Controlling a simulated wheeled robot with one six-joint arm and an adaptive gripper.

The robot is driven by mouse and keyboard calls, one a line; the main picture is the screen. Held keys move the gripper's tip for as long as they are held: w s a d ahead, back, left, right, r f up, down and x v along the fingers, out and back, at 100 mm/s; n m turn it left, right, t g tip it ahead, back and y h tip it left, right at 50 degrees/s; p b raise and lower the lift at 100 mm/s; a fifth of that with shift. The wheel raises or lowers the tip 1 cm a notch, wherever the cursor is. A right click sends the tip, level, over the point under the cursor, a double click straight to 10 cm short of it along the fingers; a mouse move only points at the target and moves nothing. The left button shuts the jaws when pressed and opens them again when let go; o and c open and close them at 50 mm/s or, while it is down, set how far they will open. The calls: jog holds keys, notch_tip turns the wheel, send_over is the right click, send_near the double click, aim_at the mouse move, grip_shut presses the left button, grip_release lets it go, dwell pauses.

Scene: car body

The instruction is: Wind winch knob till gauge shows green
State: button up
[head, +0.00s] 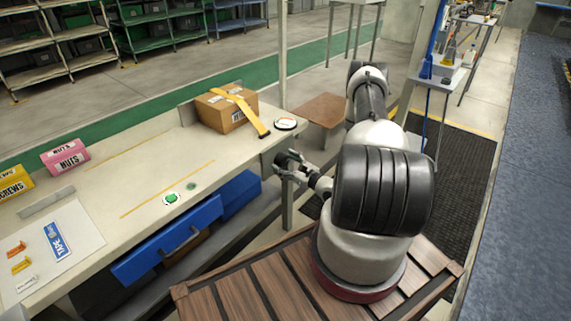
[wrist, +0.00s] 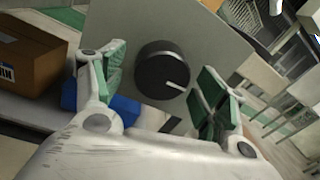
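The winch knob (wrist: 162,70) is round and black with a white line pointing to the lower right in the wrist view. It sits on a grey plate (wrist: 205,45). My gripper (wrist: 160,85) is open, with one finger on each side of the knob and gaps visible between the green pads and the knob. In the head view my gripper (head: 291,166) is at the bench's right end, where it mostly hides the knob. The gauge (head: 285,124) is a round white dial with a dark rim on the bench corner. Its reading is too small to tell.
A cardboard box (head: 226,108) stands on the bench (head: 130,165) with a yellow strap (head: 246,112) over it. A green round button (head: 172,198) is on the bench top. A blue drawer (head: 168,240) sticks out below. A brown-topped table (head: 320,109) stands behind.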

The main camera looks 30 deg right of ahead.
jog(key=c, duration=0.9)
jog(key=m, duration=0.4)
jog(key=shift+m+g, duration=0.3)
jog(key=shift+m, duration=0.1)
jog(key=o, duration=1)
jog(key=shift+s, duration=0.1)
jog(key=v, duration=1.2)
